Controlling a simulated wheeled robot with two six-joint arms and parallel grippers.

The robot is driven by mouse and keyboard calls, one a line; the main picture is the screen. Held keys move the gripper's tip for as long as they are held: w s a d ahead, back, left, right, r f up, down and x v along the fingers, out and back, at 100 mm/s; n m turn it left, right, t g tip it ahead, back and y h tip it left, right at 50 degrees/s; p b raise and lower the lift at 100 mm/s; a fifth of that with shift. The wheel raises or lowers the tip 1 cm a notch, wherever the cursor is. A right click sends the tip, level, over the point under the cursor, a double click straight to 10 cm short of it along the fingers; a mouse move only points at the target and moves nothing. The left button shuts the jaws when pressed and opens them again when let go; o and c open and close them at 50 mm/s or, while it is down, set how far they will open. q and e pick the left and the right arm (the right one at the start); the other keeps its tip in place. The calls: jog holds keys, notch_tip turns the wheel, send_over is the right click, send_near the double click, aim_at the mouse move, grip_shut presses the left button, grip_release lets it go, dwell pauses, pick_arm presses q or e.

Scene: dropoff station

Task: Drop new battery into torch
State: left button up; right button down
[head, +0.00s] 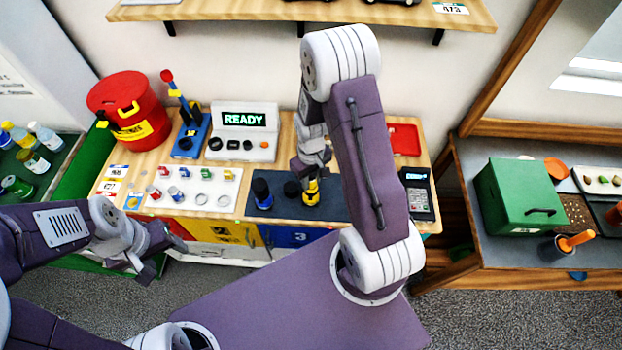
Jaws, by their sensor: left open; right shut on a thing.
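A yellow and black torch body (311,197) stands upright on the dark mat (338,208) in the head view. My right gripper (312,176) is directly above it, pointing down, with its fingertips at the torch's top. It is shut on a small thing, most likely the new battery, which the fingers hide. I cannot tell whether the battery is inside the torch mouth. A black round cap (291,190) lies just left of the torch. My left gripper (162,252) is open and empty in front of the bench, away from the torch.
A blue and black torch-like cylinder (262,193) stands left on the mat. A white tray (215,190) holds several small coloured cells. A READY panel (243,145), a red bin (128,105) and a red tray (404,139) are behind. A keypad device (418,199) is right.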

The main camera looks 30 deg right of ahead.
pick_arm(q)
jog(key=shift+s, duration=0.1)
pick_arm(e)
jog(key=shift+s+f, duration=0.1)
jog(key=shift+s, duration=0.05)
pick_arm(q)
jog(key=shift+f, duration=0.15)
pick_arm(e)
jog(key=shift+f, duration=0.15)
